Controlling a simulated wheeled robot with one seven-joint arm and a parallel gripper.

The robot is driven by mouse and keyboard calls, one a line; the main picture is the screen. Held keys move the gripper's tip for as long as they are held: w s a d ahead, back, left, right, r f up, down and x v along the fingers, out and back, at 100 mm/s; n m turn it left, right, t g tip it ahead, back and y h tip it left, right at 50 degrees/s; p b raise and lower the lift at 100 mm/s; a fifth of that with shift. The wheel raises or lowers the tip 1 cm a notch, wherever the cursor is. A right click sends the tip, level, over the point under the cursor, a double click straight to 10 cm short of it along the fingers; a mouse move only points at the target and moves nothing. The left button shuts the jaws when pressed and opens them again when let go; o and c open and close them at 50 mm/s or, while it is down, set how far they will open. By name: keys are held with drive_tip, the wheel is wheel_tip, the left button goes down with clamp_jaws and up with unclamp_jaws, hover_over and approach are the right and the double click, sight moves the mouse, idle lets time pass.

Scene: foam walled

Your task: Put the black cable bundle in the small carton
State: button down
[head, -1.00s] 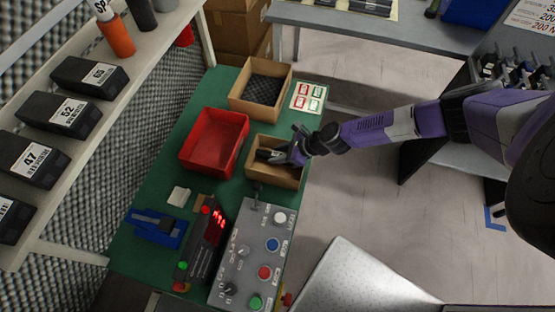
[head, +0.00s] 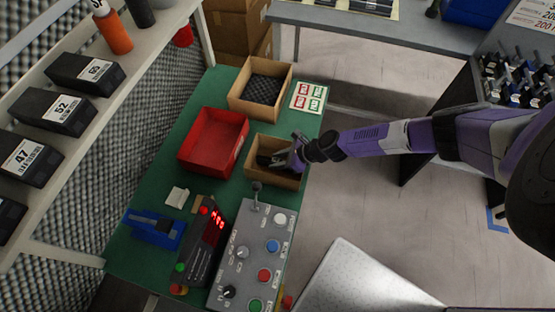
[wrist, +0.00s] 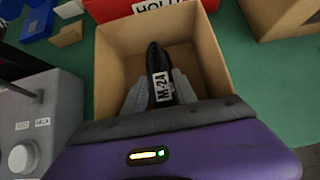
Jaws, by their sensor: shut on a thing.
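The small carton (head: 292,182) is an open brown box on the green table, right of the red bin; its walls also show in the wrist view (wrist: 214,62). My gripper (head: 282,160) reaches into it from the right. In the wrist view my gripper (wrist: 157,88) is shut on the black cable bundle (wrist: 153,58), with a grey finger on each side. The bundle bears a white M-24 label and lies within the carton's walls. In the head view the bundle (head: 265,160) is dark and partly hidden by the gripper. I cannot tell whether it touches the carton floor.
The red bin (head: 190,155) stands close left of the carton. A larger foam-lined carton (head: 240,106) stands behind, beside a card with red and green marks (head: 308,97). A grey control box (head: 248,255) is close in front. A shelf of black bins (head: 70,115) runs along the left.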

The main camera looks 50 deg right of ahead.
drive_tip(key=c, duration=1)
unclamp_jaws()
drive_tip(key=shift+o, duration=0.2)
drive_tip(key=shift+r, duration=0.3)
drive_tip(key=p+v, duration=0.2)
drive_tip(key=v, duration=0.9)
drive_tip(key=shift+d+r+p, duration=0.1)
drive_tip(key=shift+r+p, duration=0.25)
drive_tip(key=s+a+r+n+t, duration=0.1)
drive_tip(key=s+a+r+n, duration=0.35)
drive_tip(key=s+n, duration=0.4)
drive_tip(key=s+a+r+n+t, duration=0.1)
drive_tip(key=s+a+r+n, duration=0.3)
drive_tip(key=s+n, duration=0.5)
drive_tip(key=a+r+n+t+h, duration=0.1)
drive_tip(key=a+r+n+t, duration=0.1)
drive_tip(key=a+r+n, duration=0.5)
drive_tip(key=a+r+n+t+h, duration=0.2)
drive_tip(key=a+r+n, duration=0.5)
drive_tip(key=r, duration=0.6)
drive_tip(key=shift+a+r+t, duration=0.3)
drive_tip(key=shift+a+r, duration=0.1)
drive_tip(key=shift+a, duration=0.05)
